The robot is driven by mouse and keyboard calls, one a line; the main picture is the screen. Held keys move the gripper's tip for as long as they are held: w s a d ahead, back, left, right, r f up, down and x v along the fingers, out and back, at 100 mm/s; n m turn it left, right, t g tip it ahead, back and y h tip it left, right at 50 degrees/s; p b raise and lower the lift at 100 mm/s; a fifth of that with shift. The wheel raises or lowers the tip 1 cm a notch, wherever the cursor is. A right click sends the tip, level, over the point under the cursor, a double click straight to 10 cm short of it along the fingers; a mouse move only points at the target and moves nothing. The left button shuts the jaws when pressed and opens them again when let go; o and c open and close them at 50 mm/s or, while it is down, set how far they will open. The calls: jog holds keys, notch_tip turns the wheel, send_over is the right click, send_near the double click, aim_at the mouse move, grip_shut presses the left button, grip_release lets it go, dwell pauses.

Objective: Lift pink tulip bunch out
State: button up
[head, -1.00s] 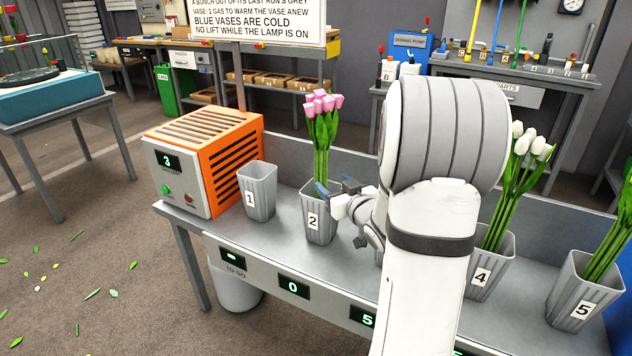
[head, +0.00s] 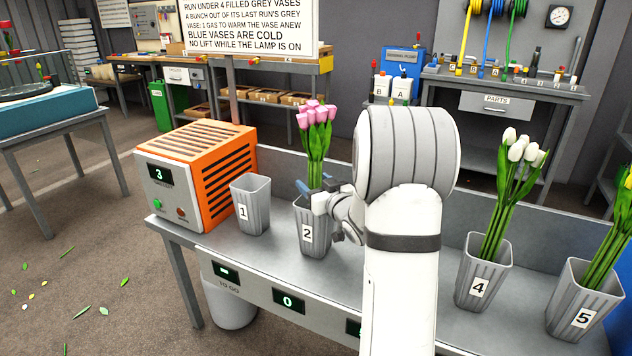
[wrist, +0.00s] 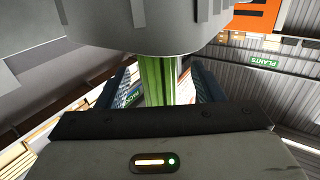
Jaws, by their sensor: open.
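The pink tulip bunch (head: 316,130) stands upright in the grey vase numbered 2 (head: 313,232). My gripper (head: 317,188) is at the stems just above that vase's rim, reaching in from the right. In the wrist view the green stems (wrist: 157,78) run between the two blue fingers of my open gripper (wrist: 161,85), with a gap on each side. The grey vase wall (wrist: 140,30) fills the top of that view. The blossoms are not in the wrist view.
An empty-looking grey vase 1 (head: 252,205) and an orange heater box (head: 200,175) showing 3 stand to the left. Vase 4 (head: 483,272) with white tulips and vase 5 (head: 582,300) stand to the right. My arm hides the bench between vases 2 and 4. A low wall runs behind.

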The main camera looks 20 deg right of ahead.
jog(key=shift+c, duration=0.2)
jog(key=c, duration=1.2)
jog(key=shift+r, duration=0.15)
notch_tip(320, 180, up, 10)
jog(key=p, duration=0.2)
jog(key=shift+p, duration=0.3)
